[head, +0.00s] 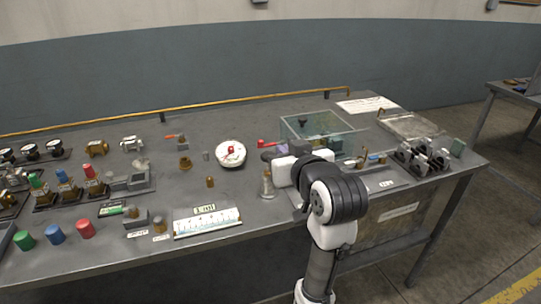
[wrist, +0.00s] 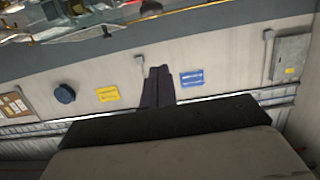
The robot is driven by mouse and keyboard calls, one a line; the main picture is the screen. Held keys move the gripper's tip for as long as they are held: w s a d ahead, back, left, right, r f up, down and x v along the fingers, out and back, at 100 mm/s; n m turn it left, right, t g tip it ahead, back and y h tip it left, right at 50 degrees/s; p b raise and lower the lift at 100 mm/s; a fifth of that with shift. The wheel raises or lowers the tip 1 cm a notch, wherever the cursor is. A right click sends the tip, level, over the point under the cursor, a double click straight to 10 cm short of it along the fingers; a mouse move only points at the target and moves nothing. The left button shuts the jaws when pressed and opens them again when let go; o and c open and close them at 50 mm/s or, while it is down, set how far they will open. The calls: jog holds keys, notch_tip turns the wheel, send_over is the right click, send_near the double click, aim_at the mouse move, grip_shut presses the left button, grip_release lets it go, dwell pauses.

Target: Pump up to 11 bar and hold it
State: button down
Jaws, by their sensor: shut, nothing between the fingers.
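A round white dial (head: 231,153) with a red mark lies on the bench in the head view, left of my gripper. A red-ended lever (head: 262,143) shows just behind my gripper. Which part is the pump, and any bar reading, is too small to tell. My gripper (head: 267,155) is above the bench, between the dial and a clear glass-sided tank (head: 345,126); its wrist hides part of what lies behind it. In the wrist view my gripper (wrist: 158,70) shows its dark fingers together, with nothing between them, against the far wall.
A silver bell-shaped piece (head: 267,186) stands close to my arm. A white scale strip (head: 208,222) lies near the front edge. Red (head: 86,229) and blue (head: 56,234) knobs stand at the left, black-and-metal fittings (head: 422,157) at the right. A yellow rail (head: 240,103) runs along the back.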

jog(key=w+a+f+p, duration=0.2)
jog(key=w+f, duration=0.4)
jog(key=w, duration=0.3)
jog(key=shift+w+a+f+p, duration=0.15)
jog(key=shift+a+f+p, duration=0.15)
jog(key=shift+a, duration=0.15)
jog(key=shift+r, duration=0.1)
notch_tip(320, 180, down, 4)
jog(key=shift+r+b, duration=0.1)
jog(key=shift+b, duration=1)
